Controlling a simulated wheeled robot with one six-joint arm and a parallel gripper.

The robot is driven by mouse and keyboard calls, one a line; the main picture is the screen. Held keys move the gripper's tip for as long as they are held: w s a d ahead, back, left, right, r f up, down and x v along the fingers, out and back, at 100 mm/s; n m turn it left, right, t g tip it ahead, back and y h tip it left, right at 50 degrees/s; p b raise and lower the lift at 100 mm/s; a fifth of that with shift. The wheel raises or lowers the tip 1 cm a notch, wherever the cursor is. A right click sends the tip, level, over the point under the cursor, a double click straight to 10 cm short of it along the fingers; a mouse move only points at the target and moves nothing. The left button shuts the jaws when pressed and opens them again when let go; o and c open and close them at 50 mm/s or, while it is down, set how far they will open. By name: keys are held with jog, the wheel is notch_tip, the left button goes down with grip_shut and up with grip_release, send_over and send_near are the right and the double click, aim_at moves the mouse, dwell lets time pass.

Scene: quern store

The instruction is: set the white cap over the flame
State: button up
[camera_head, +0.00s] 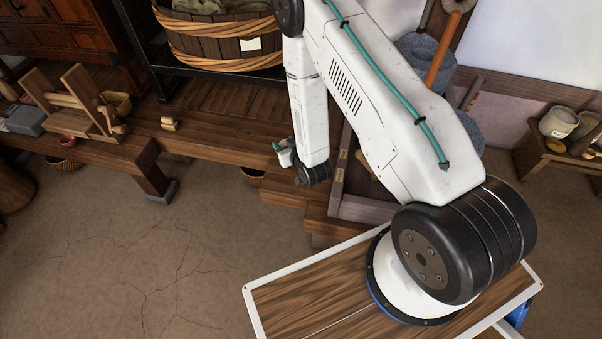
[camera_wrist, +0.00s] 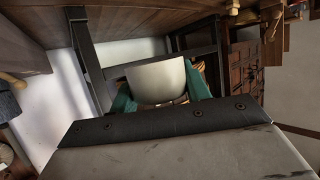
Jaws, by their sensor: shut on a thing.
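A smooth white cap (camera_wrist: 157,80) sits between the teal fingers of my gripper (camera_wrist: 160,92) in the wrist view. The fingers press on its left and right sides, and its lower part is hidden by the dark wrist edge. In the head view my gripper (camera_head: 284,152) is small at the end of my arm, beside the wooden walkway, and what it holds is hard to make out there. I see no flame in either view.
A large banded tub (camera_head: 222,42) stands on a dark rack behind. The cracked floor (camera_head: 130,260) in front is clear.

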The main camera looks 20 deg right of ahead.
notch_tip(320, 180, down, 9)
jog(key=w+a, duration=0.2)
send_over(280, 177)
jog(key=shift+n+y, duration=0.4)
notch_tip(280, 177, down, 6)
jog(key=shift+d+r, duration=0.1)
jog(key=shift+r, duration=0.05)
jog(key=shift+f, duration=2.25)
jog(key=shift+f, duration=0.1)
jog(key=o, duration=1)
